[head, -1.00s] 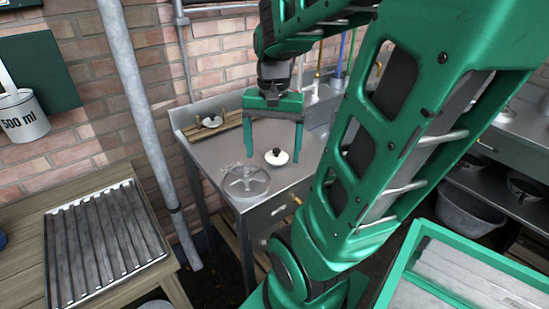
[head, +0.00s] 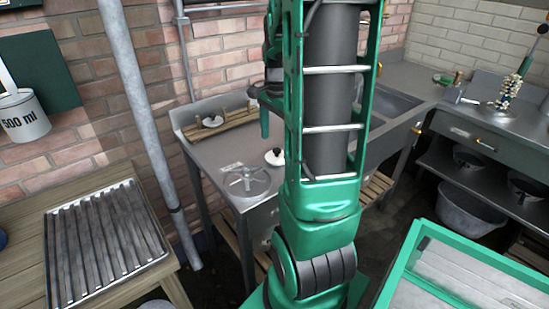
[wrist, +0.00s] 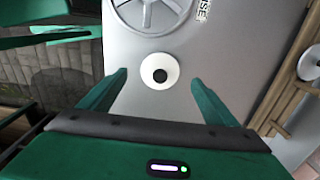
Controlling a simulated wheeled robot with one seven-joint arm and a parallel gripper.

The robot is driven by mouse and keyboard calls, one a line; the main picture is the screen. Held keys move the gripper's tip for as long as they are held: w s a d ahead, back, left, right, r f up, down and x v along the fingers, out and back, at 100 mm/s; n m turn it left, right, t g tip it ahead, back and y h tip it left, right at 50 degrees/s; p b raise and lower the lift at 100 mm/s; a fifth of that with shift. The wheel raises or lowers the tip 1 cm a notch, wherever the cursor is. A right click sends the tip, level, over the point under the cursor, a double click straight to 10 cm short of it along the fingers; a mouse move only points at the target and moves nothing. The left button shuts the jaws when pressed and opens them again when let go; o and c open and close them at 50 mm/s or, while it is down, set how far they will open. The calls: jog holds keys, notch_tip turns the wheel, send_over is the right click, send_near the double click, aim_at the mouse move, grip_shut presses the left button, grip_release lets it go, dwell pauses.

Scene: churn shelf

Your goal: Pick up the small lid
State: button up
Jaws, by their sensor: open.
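A small white round lid with a black knob (head: 275,157) lies on the grey metal counter, partly hidden by my arm in the head view. In the wrist view the lid (wrist: 160,88) lies flat between and beyond my two fingertips, apart from both. My gripper (wrist: 160,78) is open and empty above the counter. In the head view my arm hides most of the gripper; one green finger shows behind the lid.
A round spoked metal ring (head: 247,182) lies on the counter in front of the lid. The wooden rack (head: 238,121) runs along the back wall. A grey vertical pipe (head: 145,110) stands left of the counter. A ribbed metal tray (head: 105,240) lies on the wooden table at left.

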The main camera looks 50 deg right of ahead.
aim_at(277, 149)
jog(key=f, duration=0.5)
jog(key=shift+d+f, duration=0.1)
jog(key=shift+d, duration=0.15)
jog(key=c, duration=1.2)
